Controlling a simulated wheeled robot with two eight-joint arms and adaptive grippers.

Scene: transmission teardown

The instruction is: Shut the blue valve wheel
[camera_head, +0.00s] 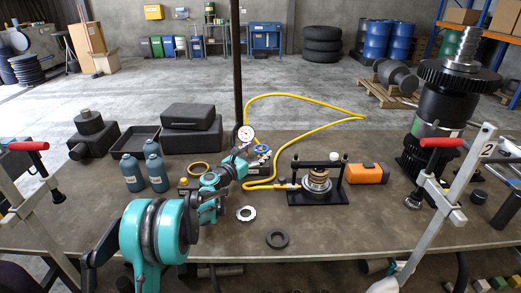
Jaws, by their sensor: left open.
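The blue valve wheel (262,149) is small and sits at the top of a dark valve block (260,170) near the middle of the table, beside a round white pressure gauge (246,133). My left arm reaches in from the lower left. My left gripper (249,151) is open, just left of the wheel and very close to it. Whether the fingers touch the wheel cannot be told at this size. The arm and gripper hide part of the block's left side. My right gripper is not in view.
A yellow hose (316,98) loops behind the block. A black press frame (318,190) and an orange case (367,173) stand to the right. Teal bottles (157,167) stand left. Red-handled clamps (28,146) rise at both sides. The front middle of the table is mostly clear.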

